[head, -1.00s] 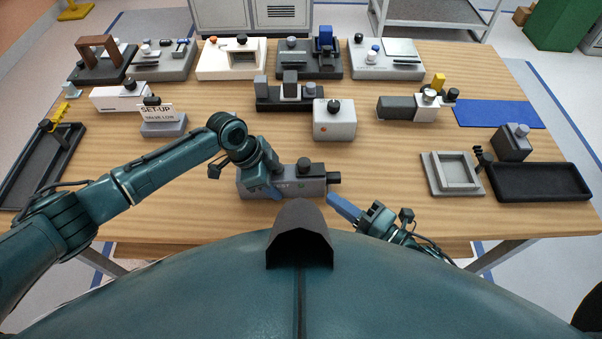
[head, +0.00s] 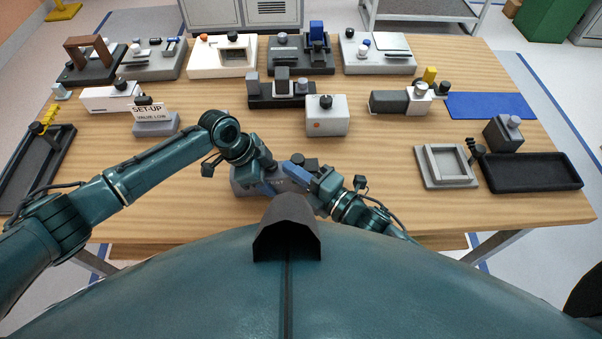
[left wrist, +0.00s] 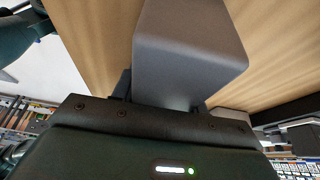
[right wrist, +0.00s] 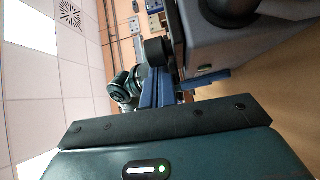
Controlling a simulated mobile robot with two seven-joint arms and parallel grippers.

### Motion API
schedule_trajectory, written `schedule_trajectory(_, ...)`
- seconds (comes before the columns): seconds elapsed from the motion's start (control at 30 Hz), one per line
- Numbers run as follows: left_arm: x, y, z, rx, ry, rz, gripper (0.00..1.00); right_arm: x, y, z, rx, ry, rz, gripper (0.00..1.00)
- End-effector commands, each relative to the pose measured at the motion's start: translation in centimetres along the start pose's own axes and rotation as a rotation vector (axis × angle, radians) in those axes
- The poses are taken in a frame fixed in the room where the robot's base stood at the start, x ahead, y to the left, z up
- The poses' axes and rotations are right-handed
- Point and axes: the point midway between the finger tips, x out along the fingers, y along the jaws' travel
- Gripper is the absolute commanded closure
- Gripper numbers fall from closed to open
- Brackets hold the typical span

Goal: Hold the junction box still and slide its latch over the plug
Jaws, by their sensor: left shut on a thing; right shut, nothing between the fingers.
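My left gripper (head: 268,183) is shut on the box, which fills the left wrist view (left wrist: 190,50). My right gripper (head: 290,168) is shut and empty, its blue fingers across the box's right part. In the right wrist view its fingers (right wrist: 155,88) are beside the grey box (right wrist: 245,45) and close to the black knob (right wrist: 155,50); contact is unclear. The plug and latch are hidden or not distinguishable.
A white box (head: 327,122) with an orange dot stands behind the junction box. A "SET-UP" sign (head: 152,113) stands to the left. A grey square frame (head: 432,175) and a black tray (head: 530,175) lie at right.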

Motion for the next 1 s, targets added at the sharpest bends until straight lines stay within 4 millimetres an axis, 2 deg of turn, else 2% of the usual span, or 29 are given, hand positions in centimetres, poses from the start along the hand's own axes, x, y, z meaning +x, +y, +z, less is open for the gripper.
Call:
schedule_trajectory(0.27,0.0,0.0,0.0,-0.001,0.000,-0.001,0.86,-0.3,0.0,0.3,-0.001,-0.001,-0.001,1.00)
schedule_trajectory(0.5,0.0,0.0,0.0,-0.001,0.000,-0.001,0.86,-2.6,0.0,2.6,-0.003,-0.003,-0.003,1.00)
schedule_trajectory(0.87,0.0,0.0,0.0,0.001,-0.001,0.000,0.86,-2.8,0.1,2.6,0.000,-0.002,-0.002,1.00)
schedule_trajectory(1.0,0.0,0.0,0.0,0.000,-0.001,0.000,0.86,-4.3,0.0,2.6,0.000,-0.003,-0.004,1.00)
